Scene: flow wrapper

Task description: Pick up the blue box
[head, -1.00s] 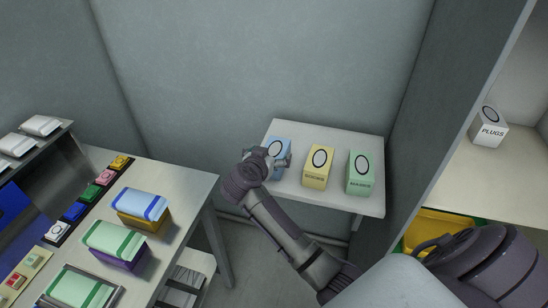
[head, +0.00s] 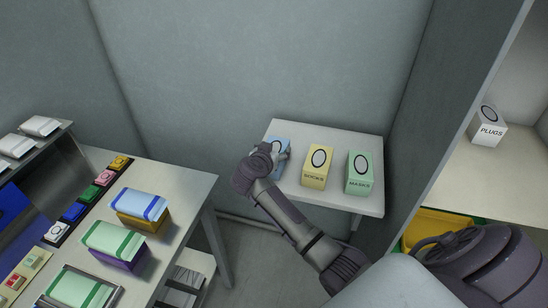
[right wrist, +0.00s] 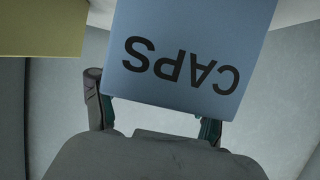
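The blue box (head: 284,142) stands at the left end of the small white table, partly hidden by my right gripper. The right wrist view shows its face, lettered CAPS, upside down (right wrist: 185,55). My right gripper (head: 272,154) is at the near side of the blue box. In the right wrist view its fingers (right wrist: 155,112) are spread, one beside the box's left edge and the other partly hidden by the box. I cannot tell whether they touch it. My left gripper is not in view.
A yellow box (head: 316,170) and a green MASKS box (head: 359,174) stand right of the blue box on the white table (head: 330,133). A grey partition (head: 425,130) rises on the right. A workbench (head: 185,182) with wrapped packs is on the left.

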